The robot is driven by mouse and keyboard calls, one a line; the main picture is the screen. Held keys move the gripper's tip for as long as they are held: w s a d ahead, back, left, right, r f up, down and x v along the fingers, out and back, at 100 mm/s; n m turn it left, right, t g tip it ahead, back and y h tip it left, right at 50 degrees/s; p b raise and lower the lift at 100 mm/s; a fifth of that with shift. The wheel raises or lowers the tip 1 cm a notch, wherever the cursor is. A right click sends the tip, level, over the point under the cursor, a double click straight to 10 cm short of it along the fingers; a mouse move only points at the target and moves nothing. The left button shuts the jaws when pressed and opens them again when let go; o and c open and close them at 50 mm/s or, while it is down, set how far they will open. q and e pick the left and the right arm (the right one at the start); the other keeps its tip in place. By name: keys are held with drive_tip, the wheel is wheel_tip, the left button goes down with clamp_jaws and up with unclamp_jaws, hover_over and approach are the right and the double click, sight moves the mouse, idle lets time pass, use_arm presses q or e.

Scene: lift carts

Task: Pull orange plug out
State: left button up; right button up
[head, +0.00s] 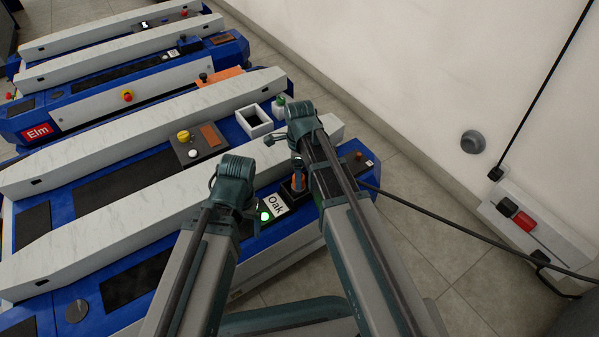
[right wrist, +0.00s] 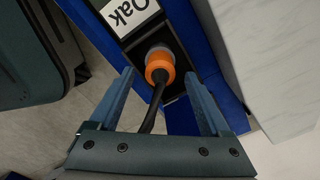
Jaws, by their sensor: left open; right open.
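The orange plug (head: 298,183) sits upright in a dark socket on the blue end of the Oak cart, beside the white Oak label (head: 276,203). In the right wrist view the plug (right wrist: 160,68) has a grey top and a black cable (right wrist: 155,108). My right gripper (right wrist: 159,74) is open, one finger on each side of the plug with gaps left; neither finger visibly touches it. In the head view my right arm partly hides this gripper. My left gripper (head: 235,178) is open above the Oak cart, left of the plug; its fingertips are hard to make out.
A green-lit button (head: 264,216) is beside the label. The Oak cart's white beam (head: 150,200) runs alongside. The cable runs right across the floor to a wall box (head: 535,222). Another blue cart labelled Elm (head: 38,132) stands behind. The floor on the right is mostly clear.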

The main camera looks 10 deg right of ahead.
use_arm(q)
wheel_tip(320, 180, down, 3)
drive_tip(key=shift+f+b, duration=0.1)
drive_tip(key=shift+b, duration=0.95)
use_arm(e)
wheel_tip(320, 180, down, 3)
drive_tip(key=shift+f, duration=0.15)
drive_tip(key=shift+c, duration=0.2)
clamp_jaws()
